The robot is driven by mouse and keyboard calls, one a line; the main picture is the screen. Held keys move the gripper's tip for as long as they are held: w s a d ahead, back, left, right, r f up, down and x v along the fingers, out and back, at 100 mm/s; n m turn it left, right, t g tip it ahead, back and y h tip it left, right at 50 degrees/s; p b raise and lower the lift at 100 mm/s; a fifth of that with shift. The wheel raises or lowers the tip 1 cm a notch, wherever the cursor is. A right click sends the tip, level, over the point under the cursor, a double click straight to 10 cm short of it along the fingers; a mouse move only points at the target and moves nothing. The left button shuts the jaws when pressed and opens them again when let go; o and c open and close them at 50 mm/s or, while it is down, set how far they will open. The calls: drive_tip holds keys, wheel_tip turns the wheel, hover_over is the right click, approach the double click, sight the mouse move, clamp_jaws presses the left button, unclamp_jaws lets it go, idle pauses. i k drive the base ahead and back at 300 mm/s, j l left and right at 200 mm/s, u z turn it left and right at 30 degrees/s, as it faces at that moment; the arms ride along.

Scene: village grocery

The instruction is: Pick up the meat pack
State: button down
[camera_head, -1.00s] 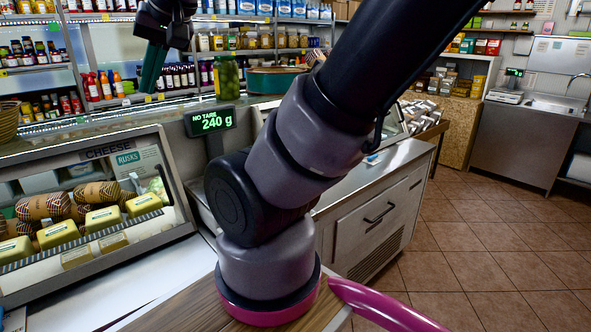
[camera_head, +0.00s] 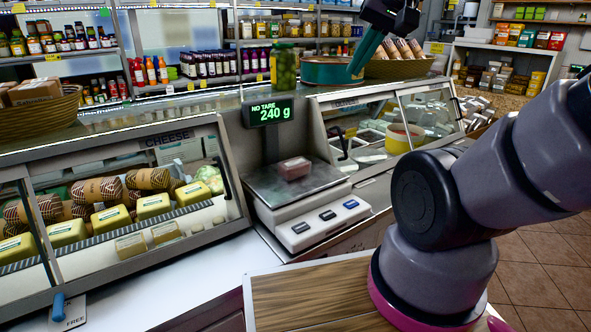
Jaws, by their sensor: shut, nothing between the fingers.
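The meat pack (camera_head: 294,168) is a small reddish wrapped block lying on the metal plate of the counter scale (camera_head: 306,206), near the middle of the view. The scale's display (camera_head: 268,113) reads 240 g, with "NO TARE" above it. My gripper (camera_head: 359,66), with green fingers, is high at the upper right of the pack, apart from it. It is shut and empty. My arm runs up along the right side and hides part of the counter right of the scale.
A glass case with cheese (camera_head: 150,205) stands left of the scale. Another glass case (camera_head: 420,115) with tubs stands right. A pickle jar (camera_head: 284,68), a round green-sided tin (camera_head: 331,71) and a basket (camera_head: 398,66) sit on the ledge behind. A wooden board (camera_head: 312,297) lies in front.

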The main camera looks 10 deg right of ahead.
sight(290, 170)
drive_tip(key=i+l, duration=0.1)
drive_tip(key=l, duration=0.3)
drive_tip(key=i+l+u, duration=0.15)
drive_tip(key=l, duration=0.7)
